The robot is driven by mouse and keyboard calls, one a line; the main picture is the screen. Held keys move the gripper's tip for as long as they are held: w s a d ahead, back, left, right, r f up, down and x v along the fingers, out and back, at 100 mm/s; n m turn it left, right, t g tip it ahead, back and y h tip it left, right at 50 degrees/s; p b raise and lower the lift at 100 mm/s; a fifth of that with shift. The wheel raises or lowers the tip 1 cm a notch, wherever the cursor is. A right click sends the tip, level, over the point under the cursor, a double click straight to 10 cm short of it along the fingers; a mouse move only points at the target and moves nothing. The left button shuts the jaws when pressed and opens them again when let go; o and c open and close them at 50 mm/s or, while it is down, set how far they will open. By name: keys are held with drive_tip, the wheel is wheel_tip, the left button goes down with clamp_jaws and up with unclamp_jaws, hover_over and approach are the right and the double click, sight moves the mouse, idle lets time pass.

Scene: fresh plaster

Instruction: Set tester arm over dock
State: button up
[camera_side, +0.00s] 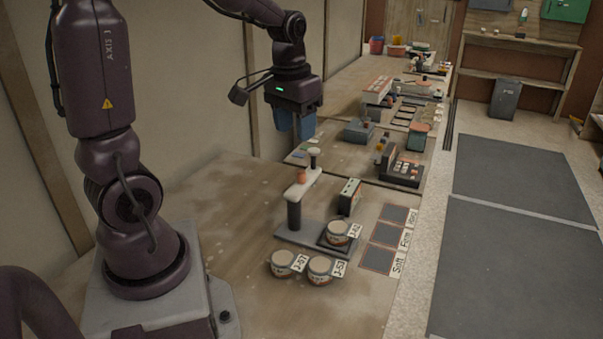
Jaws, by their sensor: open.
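The tester stands on the wooden bench, with a dark base plate (292,234) and a dark post (294,214). Its pale tester arm (306,184) has an orange knob (301,176) on top and a dark plunger (314,158) at its far end. The arm points toward the back, away from the dock. The dark square dock (325,241) is at the plate's right end, and a labelled pot (338,231) sits on it. My gripper (295,138) is open and empty, above and behind the tester, apart from it; its fingertips are blue.
Two labelled pots, one on the left (282,262) and one on the right (319,269), stand in front of the base. A dark box (349,197) stands behind the dock. Marked squares (387,234) line the right edge. The bench at left is clear.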

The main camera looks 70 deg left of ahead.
drive_tip(key=n+g, duration=0.1)
drive_tip(key=n, duration=0.1)
hover_over(301, 172)
drive_tip(key=s, duration=0.1)
wheel_tip(301, 172, down, 4)
drive_tip(key=f, duration=0.1)
drive_tip(key=w+r, duration=0.1)
wheel_tip(301, 172, down, 13)
drive_tip(key=shift+w+a+r, duration=0.1)
drive_tip(key=shift+r, duration=0.1)
clamp_jaws()
